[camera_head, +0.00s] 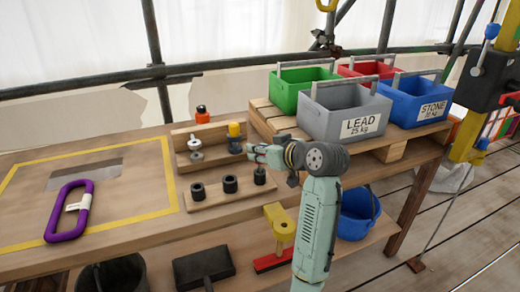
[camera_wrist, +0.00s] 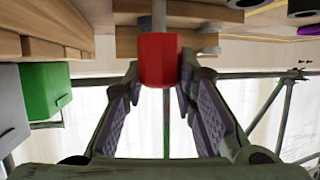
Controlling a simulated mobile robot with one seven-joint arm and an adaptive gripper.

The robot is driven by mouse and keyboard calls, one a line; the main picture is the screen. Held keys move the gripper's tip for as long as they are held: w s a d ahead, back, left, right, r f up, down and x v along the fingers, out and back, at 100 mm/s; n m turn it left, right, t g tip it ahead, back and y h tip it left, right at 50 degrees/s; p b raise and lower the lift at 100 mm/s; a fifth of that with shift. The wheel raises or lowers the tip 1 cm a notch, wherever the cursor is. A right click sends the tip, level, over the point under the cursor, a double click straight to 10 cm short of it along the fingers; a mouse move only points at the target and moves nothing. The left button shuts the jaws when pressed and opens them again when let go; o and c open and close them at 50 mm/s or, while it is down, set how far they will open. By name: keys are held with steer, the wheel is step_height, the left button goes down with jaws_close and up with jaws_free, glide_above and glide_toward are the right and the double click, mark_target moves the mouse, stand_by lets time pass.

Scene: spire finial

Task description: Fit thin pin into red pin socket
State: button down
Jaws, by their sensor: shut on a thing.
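My gripper (camera_head: 257,152) is shut on the red grip of the thin pin (camera_wrist: 160,60). In the wrist view, which looks upside down, the grey shaft (camera_wrist: 159,14) runs from the red grip to the top edge. Its tip is out of that frame. In the head view my gripper is above the rightmost dark socket (camera_head: 260,177) of the wooden socket block (camera_head: 215,200). I cannot tell from the head view whether the shaft is in that socket. No red marking shows on the sockets.
Two more dark sockets (camera_head: 230,184) stand to the left on the block. Behind is a wooden rack with a yellow-topped piece (camera_head: 234,130) and a metal piece (camera_head: 195,146). A grey LEAD crate (camera_head: 345,115) stands right of my gripper. The purple carabiner (camera_head: 68,211) lies left.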

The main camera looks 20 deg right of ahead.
steer(key=shift+f+b, duration=0.45)
steer(key=shift+f, duration=0.35)
steer(key=c, duration=1.2)
jaws_free()
steer(key=v, duration=1.2)
steer(key=shift+r, duration=0.1)
steer(key=shift+a, duration=0.1)
